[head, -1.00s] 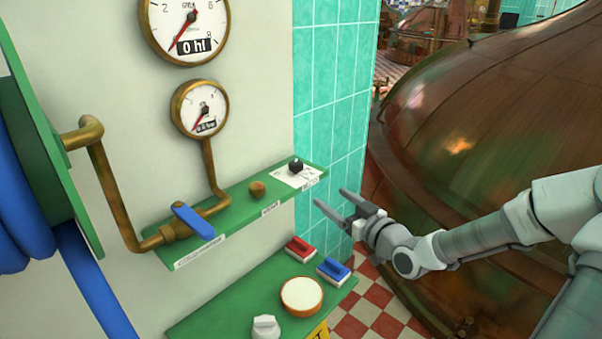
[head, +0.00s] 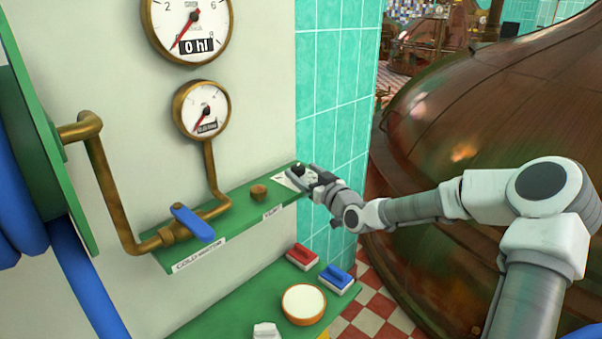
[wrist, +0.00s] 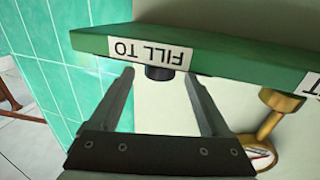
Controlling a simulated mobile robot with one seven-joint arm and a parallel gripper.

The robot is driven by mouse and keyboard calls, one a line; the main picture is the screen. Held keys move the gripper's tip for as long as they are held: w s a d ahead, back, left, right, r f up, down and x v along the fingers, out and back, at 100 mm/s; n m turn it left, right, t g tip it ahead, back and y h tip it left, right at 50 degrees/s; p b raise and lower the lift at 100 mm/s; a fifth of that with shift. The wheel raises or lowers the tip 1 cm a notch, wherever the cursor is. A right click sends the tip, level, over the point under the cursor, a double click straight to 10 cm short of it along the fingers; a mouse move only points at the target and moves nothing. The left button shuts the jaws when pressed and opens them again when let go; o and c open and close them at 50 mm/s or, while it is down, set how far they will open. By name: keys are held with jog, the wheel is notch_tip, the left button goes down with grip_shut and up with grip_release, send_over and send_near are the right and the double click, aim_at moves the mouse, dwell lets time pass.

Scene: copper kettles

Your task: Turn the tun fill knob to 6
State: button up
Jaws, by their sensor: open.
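The black tun fill knob (head: 299,169) stands on a white dial plate (head: 284,179) at the right end of a green shelf (head: 234,200). My gripper (head: 303,177) is at that end of the shelf, close to the knob, and partly covers the plate. In the wrist view the dark knob (wrist: 160,73) lies between the two fingertips (wrist: 158,76), with a gap on each side. The fingers are open and hold nothing. An upside-down label (wrist: 151,52) on the shelf edge reads "FILL TO". The dial's numbers and the knob's pointer cannot be read.
A brass knob (head: 258,192) and a blue-handled valve (head: 193,222) sit farther left on the shelf. Two gauges hang above; the large one (head: 190,25) reads 0 hl. A copper kettle (head: 480,100) fills the right.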

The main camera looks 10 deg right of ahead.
jog(key=shift+x, duration=0.9)
grip_shut()
